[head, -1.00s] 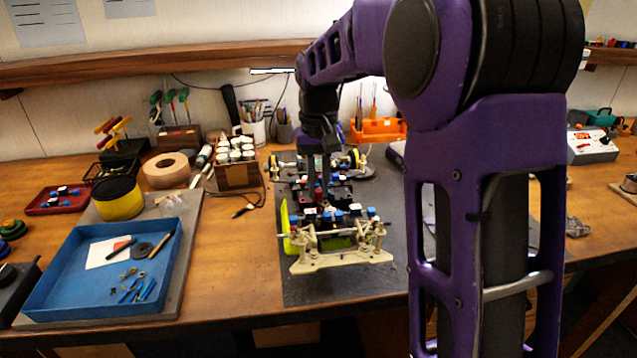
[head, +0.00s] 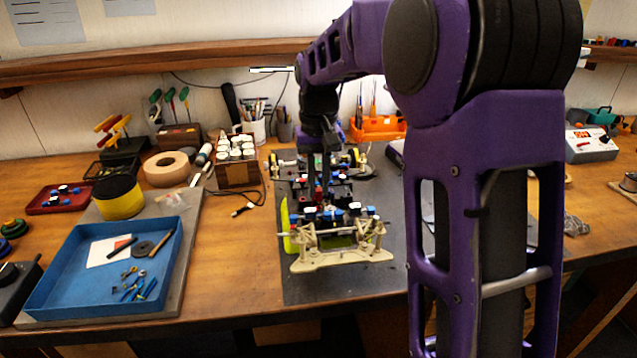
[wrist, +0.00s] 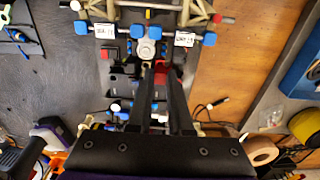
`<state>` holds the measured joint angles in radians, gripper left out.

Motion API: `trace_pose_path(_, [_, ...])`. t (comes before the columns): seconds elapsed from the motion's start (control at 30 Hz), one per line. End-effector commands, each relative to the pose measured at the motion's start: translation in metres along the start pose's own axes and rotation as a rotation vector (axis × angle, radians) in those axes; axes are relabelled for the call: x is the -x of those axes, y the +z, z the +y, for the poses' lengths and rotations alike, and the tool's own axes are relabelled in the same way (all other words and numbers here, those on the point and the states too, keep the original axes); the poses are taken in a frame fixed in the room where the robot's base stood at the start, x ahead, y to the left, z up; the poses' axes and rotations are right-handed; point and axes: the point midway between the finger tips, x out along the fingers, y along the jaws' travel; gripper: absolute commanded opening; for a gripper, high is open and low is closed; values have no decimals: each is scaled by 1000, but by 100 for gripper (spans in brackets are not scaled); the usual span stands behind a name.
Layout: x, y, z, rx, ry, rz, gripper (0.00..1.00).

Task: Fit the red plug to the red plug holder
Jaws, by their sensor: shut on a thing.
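My gripper (head: 322,196) reaches down over the middle of the racecar chassis (head: 342,262). In the wrist view its long dark fingers (wrist: 156,72) are nearly together, shut on a small red piece that looks like the red plug (wrist: 161,73). The fingers hide part of it, and I cannot tell whether it touches the chassis. A small red square part (wrist: 108,52) sits on the chassis to the left of the fingertips in the wrist view. I cannot tell for sure which part is the red plug holder; it may be hidden by the fingers.
The chassis stands on a dark mat (head: 300,285), with blue and white parts around the fingers. A blue tray (head: 60,305) with small tools is on the left. A bottle rack (head: 238,172) and tape roll (head: 166,168) stand behind it. An orange caddy (head: 378,128) is at the back.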

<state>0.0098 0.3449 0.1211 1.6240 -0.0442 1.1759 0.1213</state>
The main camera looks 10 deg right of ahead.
Motion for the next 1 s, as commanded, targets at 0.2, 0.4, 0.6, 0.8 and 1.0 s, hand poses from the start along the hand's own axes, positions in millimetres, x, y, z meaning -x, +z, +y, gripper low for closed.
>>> trace_pose_path(0.2, [1, 0, 0, 0, 0, 0, 0])
trace_pose_path(0.4, [0, 0, 0, 0, 0, 1, 0])
trace_pose_path(0.6, [0, 0, 0, 0, 0, 1, 0])
trace_pose_path(0.8, [-3, 0, 0, 0, 0, 0, 0])
trace_pose_path(1.0, [-8, 0, 0, 0, 0, 1, 0])
